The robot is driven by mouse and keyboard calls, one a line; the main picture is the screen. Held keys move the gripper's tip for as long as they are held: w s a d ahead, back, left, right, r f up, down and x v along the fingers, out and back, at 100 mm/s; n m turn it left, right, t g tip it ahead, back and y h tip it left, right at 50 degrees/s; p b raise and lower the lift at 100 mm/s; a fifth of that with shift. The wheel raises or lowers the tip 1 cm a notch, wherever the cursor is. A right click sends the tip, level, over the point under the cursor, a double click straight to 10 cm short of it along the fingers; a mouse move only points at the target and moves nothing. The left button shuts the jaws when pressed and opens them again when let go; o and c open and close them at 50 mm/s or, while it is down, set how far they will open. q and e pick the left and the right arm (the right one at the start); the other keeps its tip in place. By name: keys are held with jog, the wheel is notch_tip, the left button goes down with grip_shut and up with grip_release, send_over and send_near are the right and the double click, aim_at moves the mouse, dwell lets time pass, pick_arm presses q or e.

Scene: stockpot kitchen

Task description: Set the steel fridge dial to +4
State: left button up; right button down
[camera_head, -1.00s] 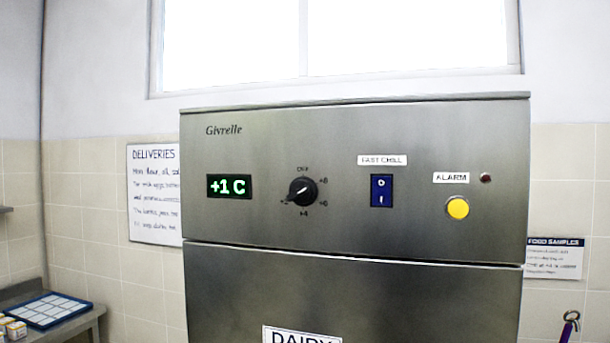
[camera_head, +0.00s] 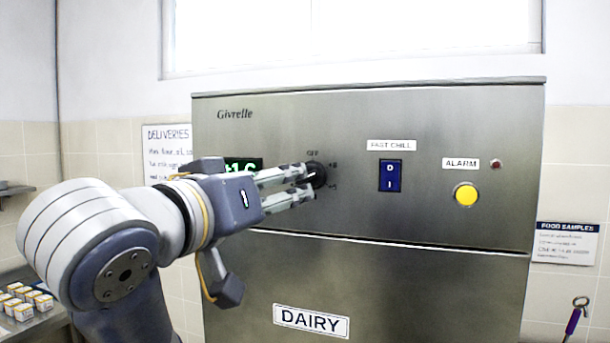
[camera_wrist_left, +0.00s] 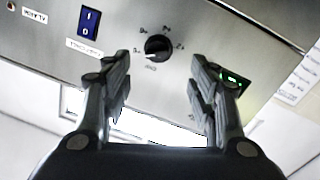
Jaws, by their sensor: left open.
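The steel fridge (camera_head: 370,230) faces me, with its black dial (camera_head: 318,174) on the upper panel. The dial also shows in the left wrist view (camera_wrist_left: 157,47), upside down, with its marks around it; its pointer's exact setting is too small to tell. My left gripper (camera_head: 309,182) is open, its fingers pointing at the dial and covering part of it in the head view. In the left wrist view the dial lies between the two fingertips, with clear gaps on both sides; contact is not visible. The green display (camera_head: 243,165) is partly hidden by my gripper. My right gripper is not in view.
Right of the dial are the blue fast chill switch (camera_head: 390,176), the yellow alarm button (camera_head: 466,195) and a small red lamp (camera_head: 496,164). A DAIRY label (camera_head: 311,321) is on the door below. Small boxes (camera_head: 25,300) stand on a shelf at left.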

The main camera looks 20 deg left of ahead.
aim_at(309, 177)
pick_arm(q)
jog(key=w+p, duration=0.1)
jog(key=w, duration=0.2)
jog(key=w+p, duration=0.1)
jog(key=w, duration=0.3)
jog(key=w+d+p, duration=0.1)
jog(key=w+p, duration=0.1)
jog(key=w, duration=0.1)
jog(key=shift+w+r, duration=0.25)
jog(key=shift+r, duration=0.05)
jog(key=shift+c, duration=0.4)
jog(key=shift+s, duration=0.1)
jog(key=c, duration=1)
